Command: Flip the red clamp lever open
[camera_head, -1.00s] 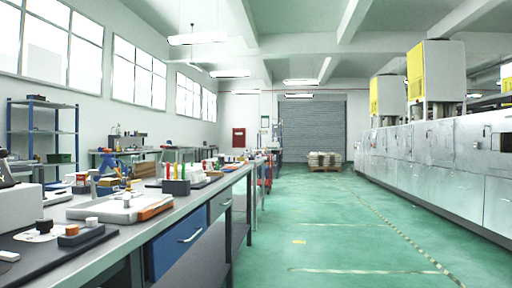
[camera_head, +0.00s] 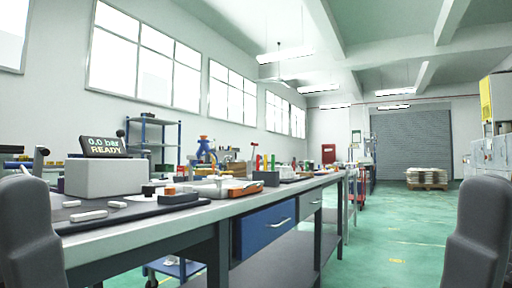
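I cannot make out a red clamp lever for certain. At the left end of the bench (camera_head: 190,214) stands a grey box (camera_head: 104,177) with a tilted display (camera_head: 104,147) reading "0.0 bar READY". A dark-knobbed upright handle (camera_head: 40,158) stands left of it, with small dark and reddish parts around it, too small to tell apart. A dark plate (camera_head: 68,226) with small white bars (camera_head: 88,216) lies in front of the box. Neither gripper's fingertips show; dark grey parts of mine stand at the lower left and lower right edges, apart from the bench items.
A black block with an orange knob (camera_head: 170,190) and a white-and-orange device (camera_head: 222,187) sit farther along the bench. A blue drawer (camera_head: 266,230) is under the bench top. Green floor (camera_head: 390,262) to the right is free. A loaded pallet (camera_head: 427,178) stands far back.

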